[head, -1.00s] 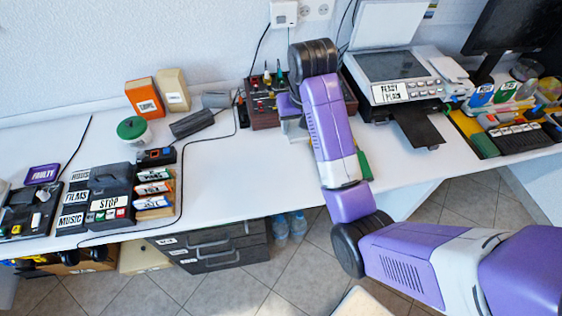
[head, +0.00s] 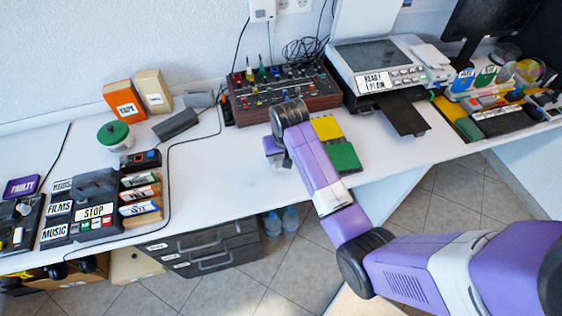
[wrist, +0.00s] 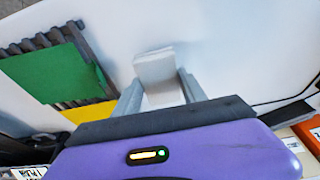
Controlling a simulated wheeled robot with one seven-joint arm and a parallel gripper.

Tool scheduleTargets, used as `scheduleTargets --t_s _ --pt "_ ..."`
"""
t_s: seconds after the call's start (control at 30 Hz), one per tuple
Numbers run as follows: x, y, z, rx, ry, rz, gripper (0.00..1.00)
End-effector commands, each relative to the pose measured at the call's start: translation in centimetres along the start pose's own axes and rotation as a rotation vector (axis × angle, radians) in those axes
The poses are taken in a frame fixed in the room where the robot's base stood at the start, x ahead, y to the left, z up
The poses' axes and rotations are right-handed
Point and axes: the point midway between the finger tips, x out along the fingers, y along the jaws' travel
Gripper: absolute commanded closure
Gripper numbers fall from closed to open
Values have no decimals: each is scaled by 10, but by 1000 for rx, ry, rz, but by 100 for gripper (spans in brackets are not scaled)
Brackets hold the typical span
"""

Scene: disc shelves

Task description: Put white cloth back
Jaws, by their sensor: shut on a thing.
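A small white folded piece, which looks like the white cloth (wrist: 155,68), is between the grey fingers of my gripper (wrist: 161,82) in the wrist view. The gripper is shut on it. A green cloth (head: 344,157) and a yellow cloth (head: 326,128) lie side by side. In the wrist view the green cloth (wrist: 55,70) and yellow cloth (wrist: 90,111) lie on a dark slatted rack (wrist: 47,40).
A brown control box (head: 290,95) with coloured knobs stands behind my gripper. A printer (head: 378,70) is at the back right. A grey block (head: 175,125) and a black cable are to the left. The table (head: 220,185) is clear left of my gripper.

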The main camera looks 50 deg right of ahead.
Motion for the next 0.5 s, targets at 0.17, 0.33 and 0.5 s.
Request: scheduleTargets --t_s 0.17,0.33,0.5 --pt "26 0 9 0 -4 1 96" --pt "32 0 10 0 -1 0 96" --pt "32 0 10 0 -1 0 96"
